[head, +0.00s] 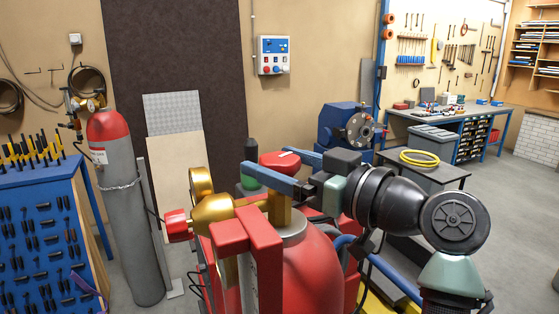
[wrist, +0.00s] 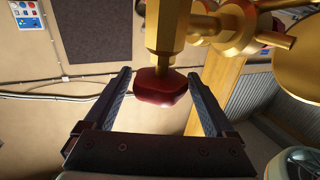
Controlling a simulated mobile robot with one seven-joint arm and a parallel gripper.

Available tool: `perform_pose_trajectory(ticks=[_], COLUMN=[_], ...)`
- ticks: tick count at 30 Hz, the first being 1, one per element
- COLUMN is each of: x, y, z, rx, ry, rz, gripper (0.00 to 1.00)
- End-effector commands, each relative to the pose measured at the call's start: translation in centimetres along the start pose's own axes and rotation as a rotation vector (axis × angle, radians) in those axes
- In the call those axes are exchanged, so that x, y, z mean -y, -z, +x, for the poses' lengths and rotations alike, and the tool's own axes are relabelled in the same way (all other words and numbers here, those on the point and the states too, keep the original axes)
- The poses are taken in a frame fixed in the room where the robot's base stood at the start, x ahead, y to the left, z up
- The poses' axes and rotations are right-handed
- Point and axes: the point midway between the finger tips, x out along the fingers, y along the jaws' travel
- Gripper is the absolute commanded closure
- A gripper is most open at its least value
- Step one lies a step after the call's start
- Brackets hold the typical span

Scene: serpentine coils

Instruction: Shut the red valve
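The red valve knob (head: 280,161) sits on top of a brass valve stem (head: 279,212), on a red gas cylinder (head: 312,270) in the foreground. My gripper (head: 268,157) reaches in from the right with its blue fingers on either side of the knob. The wrist view shows the red knob (wrist: 160,88) between the two open fingers (wrist: 160,77). A gap shows at the left finger; the right finger is close to the knob, and I cannot tell if it touches. The near finger hides the knob's lower part in the head view.
A brass regulator (head: 205,205) with a red knob (head: 177,225) juts left from the valve. Red bars (head: 262,245) stand in front of it. A grey cylinder (head: 132,215) stands at left beside a blue tool rack (head: 40,230). Floor is open at far right.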

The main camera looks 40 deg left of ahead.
Motion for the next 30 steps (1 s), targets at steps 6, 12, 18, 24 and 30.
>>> perform_pose_trajectory(ticks=[6, 12, 18, 24, 30], x=[0.0, -0.01, 0.07, 0.16, 0.1], y=[0.03, 0.04, -0.3, -0.29, -0.1], z=[-0.03, -0.04, 0.04, 0.07, 0.07], rx=[0.0, -0.001, 0.002, 0.001, 0.002], ry=[0.0, 0.0, -0.053, -0.21, -0.34], rz=[0.0, 0.0, -0.003, -0.005, -0.003], gripper=[0.52, 0.84, 0.85, 0.84, 0.84])
